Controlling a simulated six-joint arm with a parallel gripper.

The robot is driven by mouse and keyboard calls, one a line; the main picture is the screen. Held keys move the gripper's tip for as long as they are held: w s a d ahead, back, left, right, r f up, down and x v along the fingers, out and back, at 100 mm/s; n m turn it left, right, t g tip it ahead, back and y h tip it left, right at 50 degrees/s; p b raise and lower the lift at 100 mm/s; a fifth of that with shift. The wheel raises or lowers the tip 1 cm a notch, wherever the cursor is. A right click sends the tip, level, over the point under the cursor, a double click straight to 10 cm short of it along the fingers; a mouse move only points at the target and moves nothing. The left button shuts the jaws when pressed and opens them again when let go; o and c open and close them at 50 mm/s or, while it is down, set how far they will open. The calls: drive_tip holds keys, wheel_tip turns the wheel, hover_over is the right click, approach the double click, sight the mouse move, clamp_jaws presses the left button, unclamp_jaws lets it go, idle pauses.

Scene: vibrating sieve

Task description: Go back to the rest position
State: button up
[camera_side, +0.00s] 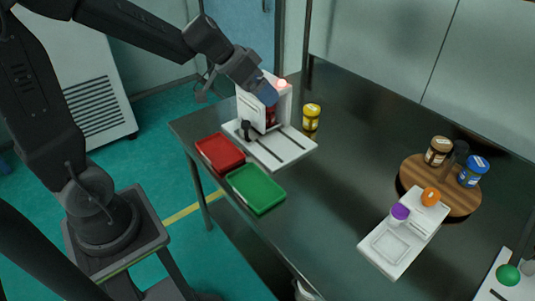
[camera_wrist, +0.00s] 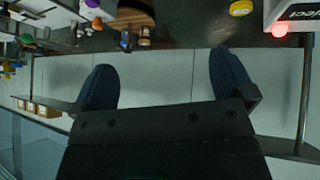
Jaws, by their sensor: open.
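My gripper (camera_side: 268,94) is at the upper front of the white sieve machine (camera_side: 250,108), close to its lit red lamp (camera_side: 281,84). A red part shows just below the gripper inside the machine; I cannot tell whether they touch. In the wrist view my gripper (camera_wrist: 164,82) has its two dark fingers wide apart with nothing between them. The machine's white body (camera_wrist: 295,10) and red lamp (camera_wrist: 279,30) are at that view's top right.
A yellow jar (camera_side: 311,117) stands right of the machine. A red tray (camera_side: 220,153) and green tray (camera_side: 256,188) lie in front. A wooden board (camera_side: 455,203) with jars and a white device (camera_side: 392,250) stand at right. The middle of the table is clear.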

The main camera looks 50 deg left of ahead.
drive_tip(key=s+d+r+n+y, duration=0.1)
drive_tip(key=s+d, duration=0.1)
drive_tip(key=s, duration=0.7)
drive_tip(key=s+d+r+n+g+y, duration=0.1)
drive_tip(key=s+d+r+y, duration=0.1)
drive_tip(key=s, duration=0.8)
drive_tip(key=shift+s+d+r, duration=0.25)
drive_tip(key=shift+d, duration=0.5)
drive_tip(key=shift+c, duration=0.3)
